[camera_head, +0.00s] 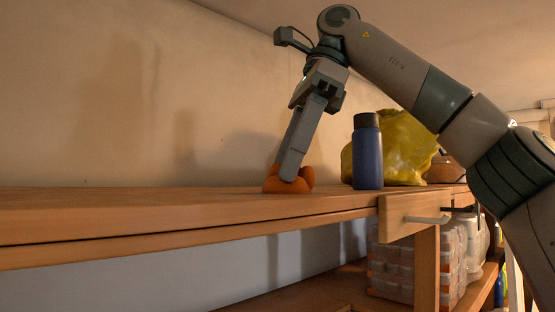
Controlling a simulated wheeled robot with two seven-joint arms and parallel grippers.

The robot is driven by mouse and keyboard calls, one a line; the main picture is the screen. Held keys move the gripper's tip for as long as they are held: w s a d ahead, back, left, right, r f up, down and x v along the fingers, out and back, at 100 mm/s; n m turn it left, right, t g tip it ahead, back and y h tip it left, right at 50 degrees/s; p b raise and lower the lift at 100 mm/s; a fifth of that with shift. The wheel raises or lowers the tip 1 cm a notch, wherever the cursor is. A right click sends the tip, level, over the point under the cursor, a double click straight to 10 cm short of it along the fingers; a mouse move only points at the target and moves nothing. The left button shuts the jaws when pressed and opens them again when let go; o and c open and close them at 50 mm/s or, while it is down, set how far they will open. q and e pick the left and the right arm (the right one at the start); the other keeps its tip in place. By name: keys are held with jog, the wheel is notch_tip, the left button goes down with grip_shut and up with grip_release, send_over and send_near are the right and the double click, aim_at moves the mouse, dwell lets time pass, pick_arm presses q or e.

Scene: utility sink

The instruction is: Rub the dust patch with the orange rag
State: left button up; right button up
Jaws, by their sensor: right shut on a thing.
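The orange rag (273,184) is bunched up on the wooden shelf top (130,208), left of a blue bottle. My right gripper (291,178) points down and is shut on the rag, with the rag bulging out on both sides of the fingers. The rag appears to touch the wood. The dust patch cannot be made out; the shelf top is seen at a very low angle. My left gripper is not in view.
A blue bottle (367,158) with a dark cap stands upright just right of the rag. Behind it is a yellow bag (408,150), with a brown round item (443,170) beyond. Packed goods (393,265) sit on the lower shelf. The top left of the rag is clear.

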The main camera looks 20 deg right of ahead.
jog(key=shift+w+d, duration=0.1)
jog(key=shift+d, duration=0.25)
jog(key=shift+w+d+f, duration=0.1)
jog(key=shift+w+d, duration=0.2)
jog(key=shift+d, duration=0.5)
jog(key=shift+w+d, duration=0.3)
jog(key=shift+d, duration=0.5)
jog(key=shift+w, duration=0.1)
jog(key=shift+a, duration=0.1)
jog(key=shift+s+a, duration=0.4)
jog(key=shift+a, duration=0.25)
jog(key=shift+s+a, duration=0.15)
jog(key=shift+a, duration=0.4)
jog(key=shift+s+a, duration=0.15)
jog(key=shift+a, duration=0.4)
jog(key=shift+d, duration=0.25)
